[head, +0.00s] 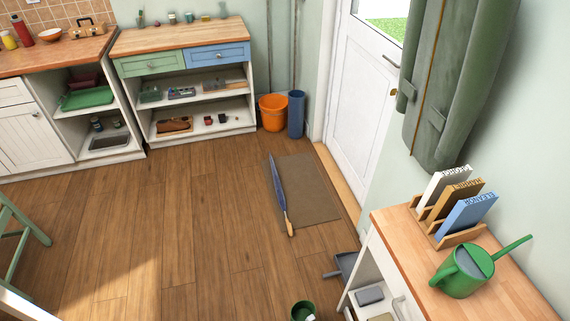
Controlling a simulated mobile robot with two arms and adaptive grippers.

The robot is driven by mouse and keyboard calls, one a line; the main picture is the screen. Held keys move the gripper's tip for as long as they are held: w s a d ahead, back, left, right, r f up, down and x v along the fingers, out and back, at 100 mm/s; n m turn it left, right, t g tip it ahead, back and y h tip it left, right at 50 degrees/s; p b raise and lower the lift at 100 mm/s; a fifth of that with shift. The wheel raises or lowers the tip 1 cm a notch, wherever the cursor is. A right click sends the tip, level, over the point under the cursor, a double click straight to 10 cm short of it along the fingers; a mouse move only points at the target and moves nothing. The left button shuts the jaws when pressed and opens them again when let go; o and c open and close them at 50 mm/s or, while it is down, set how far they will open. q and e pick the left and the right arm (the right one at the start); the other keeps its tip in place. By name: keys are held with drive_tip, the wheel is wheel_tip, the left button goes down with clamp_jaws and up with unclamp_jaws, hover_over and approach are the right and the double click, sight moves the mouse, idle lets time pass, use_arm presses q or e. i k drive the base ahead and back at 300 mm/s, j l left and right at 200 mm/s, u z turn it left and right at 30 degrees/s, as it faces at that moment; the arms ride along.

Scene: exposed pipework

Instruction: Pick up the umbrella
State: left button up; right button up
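A closed blue umbrella (277,190) with a light wooden handle (290,229) lies on the floor. Its blue part rests along the left edge of the brown doormat (313,200), and its handle end points toward me. Neither of my grippers shows in the head view.
A white door (363,95) stands behind the mat. An orange bucket (273,112) and a blue bin (296,115) are by the wall. A wooden-topped cabinet (420,270) with a green watering can (465,270) is at the right. The wooden floor left of the umbrella is clear.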

sight(281, 201)
drive_tip(key=j+u, duration=0.1)
drive_tip(key=u, duration=0.3)
drive_tip(key=j+u, duration=0.1)
drive_tip(key=u, duration=0.3)
drive_tip(key=j+u, duration=0.1)
drive_tip(key=u, duration=0.25)
drive_tip(key=i+j, duration=0.2)
drive_tip(key=j, duration=0.15)
drive_tip(key=i+j+z, duration=0.1)
drive_tip(key=j, duration=0.25)
drive_tip(key=i+j, duration=0.25)
drive_tip(key=i+j+z, duration=0.1)
drive_tip(key=j, duration=0.35)
drive_tip(key=i+z, duration=0.25)
drive_tip(key=i, duration=0.3)
drive_tip(key=i+j+z, duration=0.25)
drive_tip(key=i, duration=0.25)
drive_tip(key=i+j+z, duration=0.1)
drive_tip(key=i+z, duration=0.15)
drive_tip(key=i, duration=0.25)
